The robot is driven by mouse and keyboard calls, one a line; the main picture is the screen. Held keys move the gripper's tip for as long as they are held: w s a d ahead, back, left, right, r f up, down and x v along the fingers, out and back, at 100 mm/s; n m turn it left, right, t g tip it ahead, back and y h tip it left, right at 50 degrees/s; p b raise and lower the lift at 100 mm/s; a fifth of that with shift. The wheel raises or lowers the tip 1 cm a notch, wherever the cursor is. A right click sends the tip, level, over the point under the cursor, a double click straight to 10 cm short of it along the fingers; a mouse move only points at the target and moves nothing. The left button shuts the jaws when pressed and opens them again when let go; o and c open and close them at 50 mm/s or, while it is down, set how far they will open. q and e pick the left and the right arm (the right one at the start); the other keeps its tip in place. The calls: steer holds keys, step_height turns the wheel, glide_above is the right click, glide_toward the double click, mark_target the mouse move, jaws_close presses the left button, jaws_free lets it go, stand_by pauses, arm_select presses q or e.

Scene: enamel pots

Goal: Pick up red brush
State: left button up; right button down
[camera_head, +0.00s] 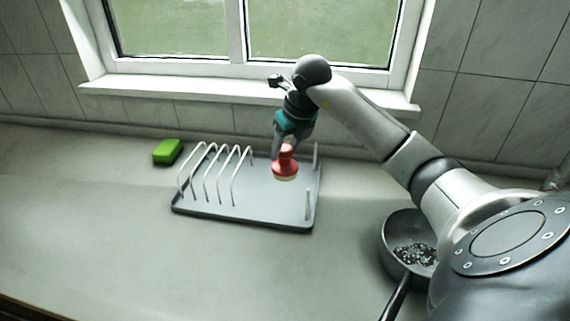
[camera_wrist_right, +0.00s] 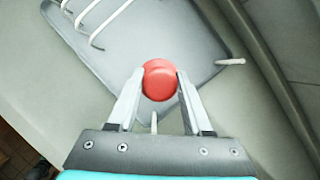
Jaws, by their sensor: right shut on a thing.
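The red brush (camera_head: 286,161) has a round knob handle and a pale underside. It is over the right part of the grey dish rack tray (camera_head: 262,218); I cannot tell whether it touches the tray. My right gripper (camera_head: 280,147) reaches down to it from above and is shut on its handle. In the right wrist view the red knob (camera_wrist_right: 160,80) sits between the two fingertips of the right gripper (camera_wrist_right: 158,92). The brush's lower part is hidden there behind the knob. My left gripper is in neither view.
Several pale wire loops (camera_head: 212,175) stand on the tray's left half. A green sponge (camera_head: 167,151) lies behind the tray to the left. A dark pan (camera_head: 403,228) with dark bits inside stands at the right, below my arm. The counter's left and front areas are clear.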

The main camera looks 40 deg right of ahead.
step_height(320, 180, up, 12)
steer(key=p, duration=0.1)
steer(key=shift+p, duration=0.4)
steer(key=c, duration=0.9)
jaws_free()
steer(key=c, duration=0.6)
steer(key=shift+a+f, duration=0.1)
